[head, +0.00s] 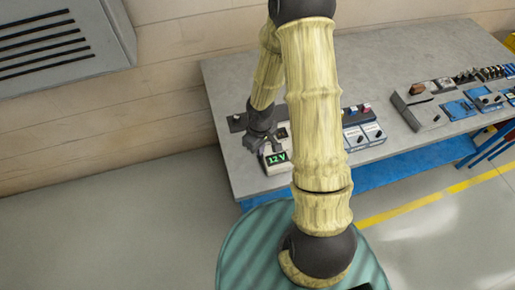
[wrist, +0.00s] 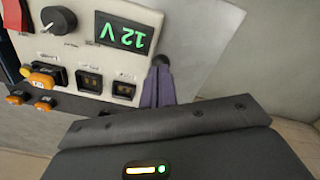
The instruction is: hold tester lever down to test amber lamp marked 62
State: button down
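The tester (wrist: 90,65) is a pale box with a green 12 V display (wrist: 121,33), seen upside down in the wrist view; the head view shows its display too (head: 277,158). An amber lamp (wrist: 42,79) sits at the leftmost socket of its row; its marking is too small to read. The tester lever (wrist: 162,61) seems to be the dark rounded piece at the tester's right edge. My gripper (wrist: 158,80) has its purple fingers together right by this piece; I cannot tell if they touch it. The head view shows my gripper (head: 262,140) over the tester.
Two more amber lamps (wrist: 44,103) stand in a dark holder beside the tester. The tester has a black knob (wrist: 58,20) and a red part (wrist: 17,14). Blue-and-white units (head: 362,134) stand right of my arm on the grey bench (head: 225,75). More equipment (head: 420,105) is further right.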

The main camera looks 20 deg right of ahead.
jog(key=shift+f, duration=0.15)
jog(key=shift+s+f+b, duration=0.1)
jog(key=shift+f+b, duration=0.25)
jog(key=shift+b, duration=0.1)
jog(key=shift+f, duration=0.1)
dwell(0.5)
jog(key=shift+s+f+b, duration=0.15)
jog(key=shift+f+b, duration=0.2)
jog(key=shift+b, duration=0.2)
jog(key=shift+s+f+b, duration=0.15)
jog(key=shift+f+b, duration=0.25)
jog(key=shift+b, duration=0.05)
dwell(0.3)
